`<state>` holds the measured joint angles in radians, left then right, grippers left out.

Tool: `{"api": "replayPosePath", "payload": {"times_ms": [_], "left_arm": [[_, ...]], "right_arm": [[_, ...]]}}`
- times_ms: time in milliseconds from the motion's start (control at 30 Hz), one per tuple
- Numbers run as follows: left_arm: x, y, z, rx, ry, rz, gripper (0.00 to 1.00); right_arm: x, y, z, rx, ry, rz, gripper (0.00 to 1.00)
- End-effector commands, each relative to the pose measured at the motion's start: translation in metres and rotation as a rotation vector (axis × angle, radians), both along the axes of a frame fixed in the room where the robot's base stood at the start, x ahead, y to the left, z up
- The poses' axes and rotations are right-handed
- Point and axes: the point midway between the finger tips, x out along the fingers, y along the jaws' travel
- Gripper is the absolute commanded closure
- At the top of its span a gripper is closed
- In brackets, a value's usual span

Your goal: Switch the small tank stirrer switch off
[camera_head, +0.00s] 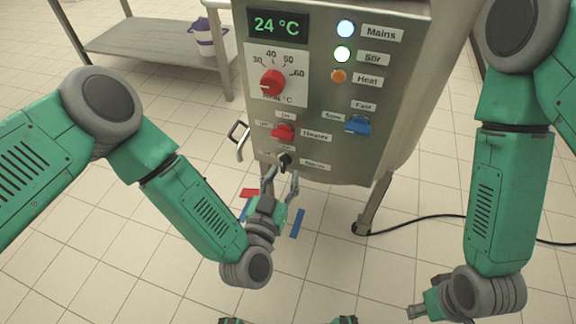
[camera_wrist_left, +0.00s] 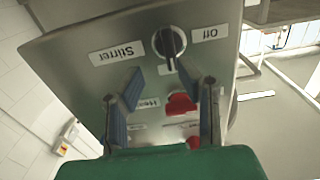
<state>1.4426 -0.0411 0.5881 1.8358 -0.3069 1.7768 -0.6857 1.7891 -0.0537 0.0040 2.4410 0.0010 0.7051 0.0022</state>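The stirrer switch is a black knob (camera_head: 285,160) low on the tank's front panel. In the left wrist view the black knob (camera_wrist_left: 169,42) sits between an "Off" label (camera_wrist_left: 210,34) and a "Stirrer" label (camera_wrist_left: 117,53), and its white mark points down in that picture, away from "Off". My left gripper (camera_head: 281,181) is open just below and in front of the knob; in the left wrist view its fingers (camera_wrist_left: 167,95) are spread, with nothing between them. My right gripper (camera_head: 418,311) is low at the right, far from the panel; its fingers are not clear.
A red heater knob (camera_head: 283,131) sits just above the stirrer knob, with a blue knob (camera_head: 358,125) to its right. A metal handle (camera_head: 240,140) juts out at the tank's left. A black cable (camera_head: 420,219) crosses the floor.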

Motion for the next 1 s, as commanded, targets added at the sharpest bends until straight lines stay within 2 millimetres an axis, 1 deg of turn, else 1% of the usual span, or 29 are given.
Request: {"api": "replayPosePath", "payload": {"times_ms": [33,100,200,300,500,667,700,733,767,1000], "left_arm": [[0.011,0.0,-0.002,-0.002,-0.004,0.004,0.69],[0.022,-0.001,-0.002,-0.005,-0.003,0.005,0.69],[0.034,-0.004,-0.002,-0.009,-0.001,0.003,0.69],[0.042,-0.007,-0.002,-0.008,-0.001,0.003,0.69],[0.045,-0.013,0.0,0.001,0.001,0.002,0.69],[0.045,-0.013,0.0,0.001,0.001,0.001,0.69],[0.045,-0.012,0.0,0.0,0.001,0.002,0.83],[0.045,-0.012,0.0,-0.001,0.0,0.002,0.94],[0.045,-0.012,0.0,-0.002,0.001,0.001,1.0],[0.043,-0.011,-0.001,-0.005,0.004,-0.003,1.0]], "right_arm": [[0.0,0.0,-0.007,0.0,0.0,0.0,0.6],[0.0,0.0,-0.01,0.0,0.0,0.0,0.6],[0.0,0.001,-0.014,0.0,0.0,0.001,0.6],[0.0,0.001,-0.016,0.001,0.0,0.002,0.6],[0.0,0.001,-0.017,0.001,-0.001,0.002,0.6],[0.0,0.0,-0.017,0.0,-0.001,0.001,0.6],[0.0,0.0,-0.017,0.0,-0.001,0.0,0.6],[0.0,0.0,-0.017,0.0,-0.001,0.0,0.6],[0.0,0.0,-0.017,0.0,0.0,0.0,0.6],[0.0,0.001,-0.017,0.001,0.0,0.001,0.6]]}}
